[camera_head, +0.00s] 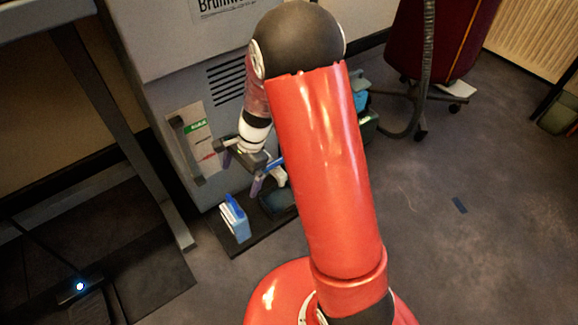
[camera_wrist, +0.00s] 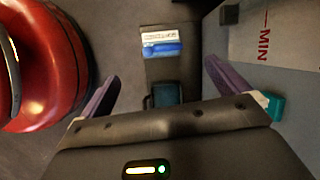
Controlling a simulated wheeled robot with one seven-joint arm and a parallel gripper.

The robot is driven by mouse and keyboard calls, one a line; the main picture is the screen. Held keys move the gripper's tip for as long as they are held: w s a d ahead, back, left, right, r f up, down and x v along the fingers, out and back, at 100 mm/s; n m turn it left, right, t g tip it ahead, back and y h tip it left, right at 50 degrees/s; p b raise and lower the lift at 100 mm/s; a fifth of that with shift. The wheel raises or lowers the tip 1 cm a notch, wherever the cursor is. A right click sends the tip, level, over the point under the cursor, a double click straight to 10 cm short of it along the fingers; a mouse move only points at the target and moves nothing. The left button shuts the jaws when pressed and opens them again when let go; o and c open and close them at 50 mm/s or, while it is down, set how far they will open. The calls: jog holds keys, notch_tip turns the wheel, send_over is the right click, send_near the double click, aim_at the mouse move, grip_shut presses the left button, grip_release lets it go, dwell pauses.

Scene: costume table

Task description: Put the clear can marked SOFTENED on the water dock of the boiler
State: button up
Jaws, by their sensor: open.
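A blue-and-white can (camera_head: 234,218) stands on the left end of a dark floor plate (camera_head: 247,240) at the foot of the boiler (camera_head: 155,45). In the wrist view this can (camera_wrist: 160,33) shows a pale label and a blue bar; its marking is unreadable, so I cannot tell whether it is the SOFTENED can. A dark teal block-like thing (camera_head: 279,202) is beside it on the plate, also in the wrist view (camera_wrist: 167,94). My gripper (camera_head: 243,173) is open and empty in front of the boiler, above the plate, with purple fingertips (camera_wrist: 166,90) apart.
My red arm hides part of the boiler's right side. Teal things (camera_head: 359,98) show partly behind it. The floor at right (camera_head: 480,250) is mostly clear.

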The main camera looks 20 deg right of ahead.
jog(key=s+d+r+n+t+h, duration=0.1)
jog(key=s+d+r+n+t, duration=0.15)
jog(key=s+r+n, duration=0.55)
jog(key=s+d+r+n+t+h, duration=0.1)
jog(key=s+d+r+t, duration=0.2)
jog(key=r, duration=1)
jog(key=s+d+r+n+h, duration=0.2)
jog(key=s+d+r+n, duration=0.1)
jog(key=s, duration=0.7)
jog(key=shift+d+r+n+t, duration=0.15)
jog(key=shift+r+n+t, duration=0.25)
jog(key=shift+n, duration=0.2)
notch_tip(320, 180, up, 9)
jog(key=p, duration=0.9)
